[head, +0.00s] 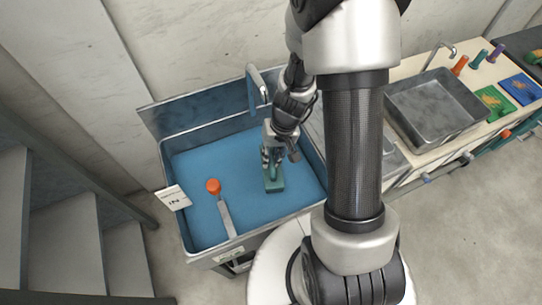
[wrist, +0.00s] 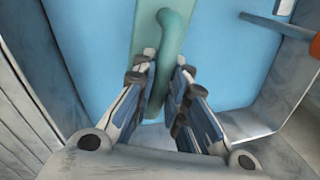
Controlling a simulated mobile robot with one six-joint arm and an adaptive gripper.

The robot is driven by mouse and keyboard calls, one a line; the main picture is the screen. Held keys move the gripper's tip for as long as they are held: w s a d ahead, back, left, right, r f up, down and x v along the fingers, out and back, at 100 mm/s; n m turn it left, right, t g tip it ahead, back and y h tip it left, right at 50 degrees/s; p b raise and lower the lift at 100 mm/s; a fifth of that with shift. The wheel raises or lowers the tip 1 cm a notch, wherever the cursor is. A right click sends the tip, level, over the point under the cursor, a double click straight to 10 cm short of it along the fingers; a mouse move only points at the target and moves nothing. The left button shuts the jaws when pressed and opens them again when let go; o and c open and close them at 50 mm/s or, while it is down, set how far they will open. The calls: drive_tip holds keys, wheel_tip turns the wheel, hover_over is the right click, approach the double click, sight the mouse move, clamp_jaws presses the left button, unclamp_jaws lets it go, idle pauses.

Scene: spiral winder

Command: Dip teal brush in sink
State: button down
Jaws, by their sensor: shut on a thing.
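The teal brush (head: 274,185) has a flat block and a raised handle. My gripper (head: 271,152) is shut on the handle from above, and the block is below the fingers. In the wrist view, the fingers (wrist: 160,84) lie on both sides of the teal brush handle (wrist: 174,36). The sink (head: 166,160) is a metal basin with blue water (head: 200,160) inside. The brush is within the sink's walls, over the right-middle part of the water. I cannot tell how deep its block sits. The brush underside is hidden.
A faucet (head: 258,85) rises at the back. A white "IN" sign (head: 173,197) is at the left rim. A grey basin (head: 430,105) is at right. Stairs (head: 70,230) stand left.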

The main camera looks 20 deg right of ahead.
wheel_tip(320, 180, up, 12)
drive_tip(key=p, duration=0.9)
drive_tip(key=shift+f, duration=0.15)
